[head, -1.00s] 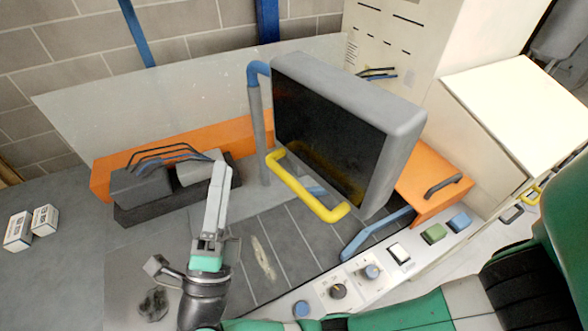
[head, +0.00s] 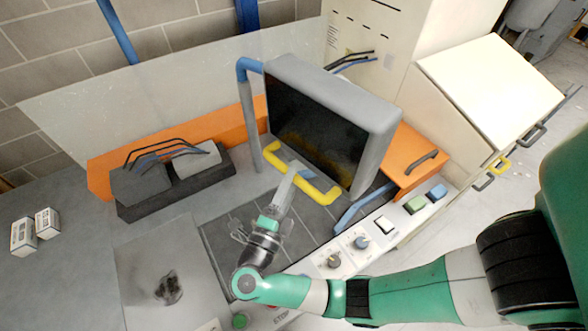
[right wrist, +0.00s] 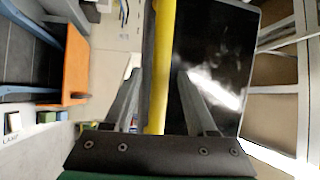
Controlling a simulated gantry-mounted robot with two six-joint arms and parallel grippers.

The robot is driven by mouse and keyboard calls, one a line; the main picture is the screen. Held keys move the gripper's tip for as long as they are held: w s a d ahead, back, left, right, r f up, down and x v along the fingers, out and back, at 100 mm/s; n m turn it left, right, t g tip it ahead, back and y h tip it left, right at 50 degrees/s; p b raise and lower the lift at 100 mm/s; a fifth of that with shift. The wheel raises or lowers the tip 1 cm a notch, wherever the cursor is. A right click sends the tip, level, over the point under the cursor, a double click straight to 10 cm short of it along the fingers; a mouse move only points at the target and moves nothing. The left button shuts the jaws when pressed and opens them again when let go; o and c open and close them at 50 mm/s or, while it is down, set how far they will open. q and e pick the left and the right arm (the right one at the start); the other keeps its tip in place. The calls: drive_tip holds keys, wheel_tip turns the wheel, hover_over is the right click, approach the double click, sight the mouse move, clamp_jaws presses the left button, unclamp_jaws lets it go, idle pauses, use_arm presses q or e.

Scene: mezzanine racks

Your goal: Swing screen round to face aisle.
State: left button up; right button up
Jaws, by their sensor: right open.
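The screen (head: 312,135) is a thick grey box with a dark face, hung from a blue and grey post (head: 248,115). Its face points toward the lower left in the head view. A yellow handle (head: 322,194) runs along the lower edge of the face. My right gripper (head: 293,172) is at the handle's left part. In the right wrist view, the yellow handle (right wrist: 158,60) passes between the two open fingers (right wrist: 160,85), with the dark screen face (right wrist: 212,65) to its right. My left gripper is in neither current view.
Cabled grey blocks (head: 170,178) sit at left, before a clear panel (head: 160,95). Two small boxes (head: 35,231) lie far left.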

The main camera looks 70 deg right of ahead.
drive_tip(key=shift+d+r, duration=0.2)
drive_tip(key=shift+d, duration=0.85)
clamp_jaws()
idle(0.6)
